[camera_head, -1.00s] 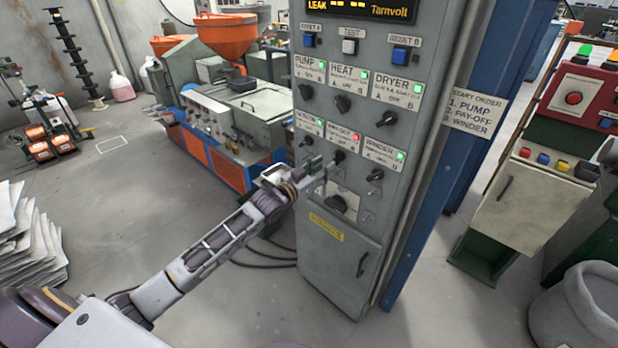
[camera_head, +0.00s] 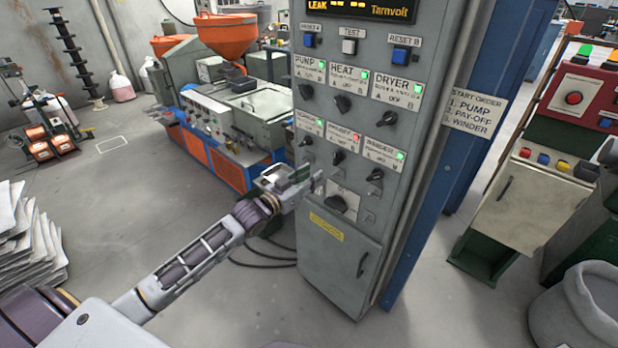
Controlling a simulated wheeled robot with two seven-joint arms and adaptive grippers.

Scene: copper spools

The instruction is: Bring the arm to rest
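My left arm (camera_head: 195,262) reaches in from the lower left. Its gripper (camera_head: 316,183) is beside the lower left front of the grey control cabinet (camera_head: 340,258), just below the lower row of knobs. It looks apart from the middle knob (camera_head: 338,158), though the exact gap is hard to judge. Its fingers are too small and seen too edge-on to tell open from shut; no held object shows. A larger dark knob (camera_head: 338,204) lies just below right of the gripper. My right gripper is not in view.
The upper row is marked pump, heat and dryer, with green lamps. In the lower row the middle lamp (camera_head: 355,138) is red, its neighbours green. A blue post (camera_head: 424,215) stands right of the cabinet. Left, the floor (camera_head: 120,215) is clear beside a sack stack (camera_head: 28,240).

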